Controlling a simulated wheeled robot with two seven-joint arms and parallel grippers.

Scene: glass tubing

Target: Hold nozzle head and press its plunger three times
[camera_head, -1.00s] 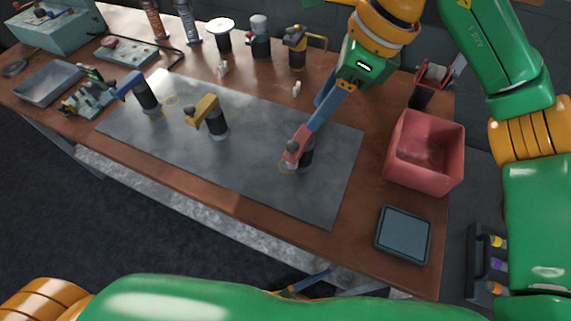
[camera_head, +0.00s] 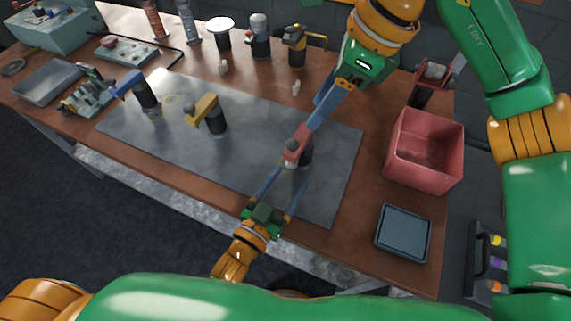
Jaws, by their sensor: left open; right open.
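A nozzle head with a red top (camera_head: 296,146) and dark body stands on the right part of the grey mat (camera_head: 335,190). My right gripper (camera_head: 312,122) reaches down from the upper right, its open blue fingers at the red top; whether they touch it is unclear. My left gripper (camera_head: 293,175) comes from below, open, its two blue fingers pointing up the picture toward the nozzle's lower body. A nozzle head with a yellow top (camera_head: 208,112) and one with a blue top (camera_head: 140,90) stand farther left on the mat.
A red bin (camera_head: 425,180) and a dark shallow tray (camera_head: 403,234) stand to the right. Several dispensers and bottles, including a white-topped one (camera_head: 219,24), line the back. A grey tray (camera_head: 48,82) lies at far left.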

